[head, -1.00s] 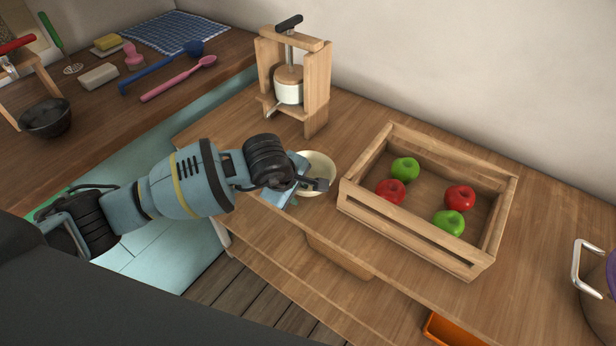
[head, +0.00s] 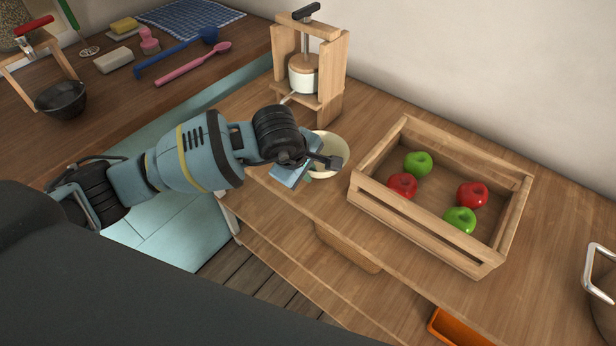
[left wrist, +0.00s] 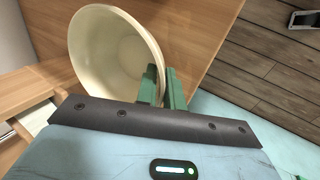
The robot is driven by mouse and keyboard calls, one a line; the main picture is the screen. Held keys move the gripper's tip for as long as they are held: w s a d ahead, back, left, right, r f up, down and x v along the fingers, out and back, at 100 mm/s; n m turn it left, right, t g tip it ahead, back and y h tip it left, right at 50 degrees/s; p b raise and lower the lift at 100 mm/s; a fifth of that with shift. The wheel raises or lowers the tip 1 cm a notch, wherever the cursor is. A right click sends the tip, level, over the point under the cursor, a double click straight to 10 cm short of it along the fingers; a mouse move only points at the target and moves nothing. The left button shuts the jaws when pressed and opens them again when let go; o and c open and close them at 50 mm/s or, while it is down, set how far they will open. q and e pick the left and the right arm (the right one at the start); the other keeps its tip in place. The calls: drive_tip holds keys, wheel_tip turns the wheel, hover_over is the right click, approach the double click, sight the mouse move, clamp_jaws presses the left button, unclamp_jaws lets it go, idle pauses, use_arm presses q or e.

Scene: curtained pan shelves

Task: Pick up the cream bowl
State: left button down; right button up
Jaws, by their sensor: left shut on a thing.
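The cream bowl (head: 332,146) is on or just above the wooden counter, left of the crate, in the head view. I cannot tell whether it touches the counter. My left gripper (head: 313,173) is at its near side and hides part of it. In the left wrist view the open hollow of the bowl (left wrist: 105,48) shows. The green fingers (left wrist: 162,88) of the left gripper are shut on its near rim. My right gripper is in neither view.
A wooden crate (head: 430,233) with red and green apples stands close right of the bowl. A wooden press (head: 335,75) stands behind it. A steel-handled pot (head: 602,290) is at the right edge. A side counter (head: 110,95) holds utensils and a dark bowl (head: 62,99).

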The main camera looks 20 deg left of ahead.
use_arm(q)
drive_tip(key=s+d+r, duration=0.1)
drive_tip(key=s+d, duration=0.1)
drive_tip(key=s, duration=1.3)
drive_tip(key=shift+s+r+b, duration=0.3)
drive_tip(key=shift+s+r, duration=0.1)
